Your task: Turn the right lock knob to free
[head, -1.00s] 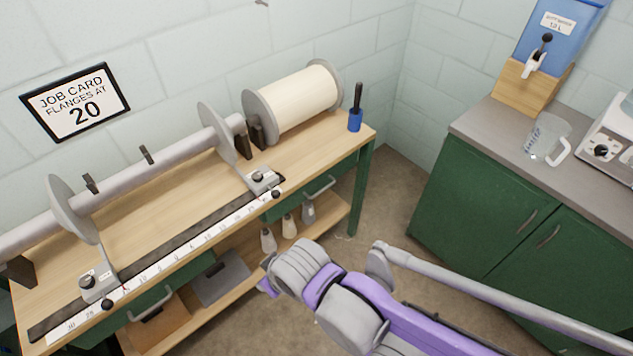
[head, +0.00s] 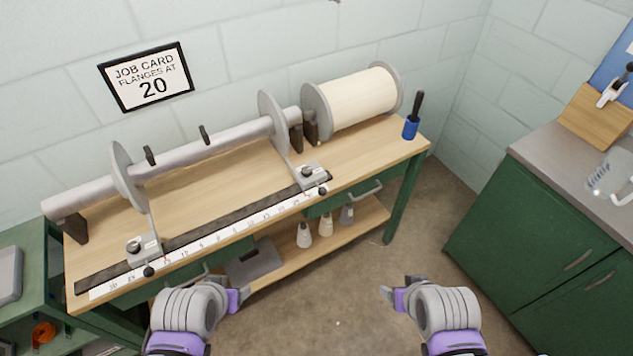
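The right flange carriage (head: 310,176) is a grey block on the dark slotted rail (head: 213,225) along the bench's front. A small dark knob (head: 308,172) sits on its top, and a black ball (head: 323,191) sticks out at its front. The lock's setting is too small to read. The right flange disc (head: 272,122) stands behind it on the beam. The left carriage (head: 143,250) looks alike. My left gripper (head: 240,296) is in front of the bench, apart from both carriages. My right gripper (head: 391,294) is over the floor, away from the bench. Neither visibly holds anything.
The wooden bench (head: 215,180) carries the grey beam (head: 190,157), a cream spool (head: 358,100) and a blue cup with a black-handled tool (head: 411,127). A white scale (head: 220,232) runs along its front. A green cabinet (head: 540,235) stands right; floor between is clear.

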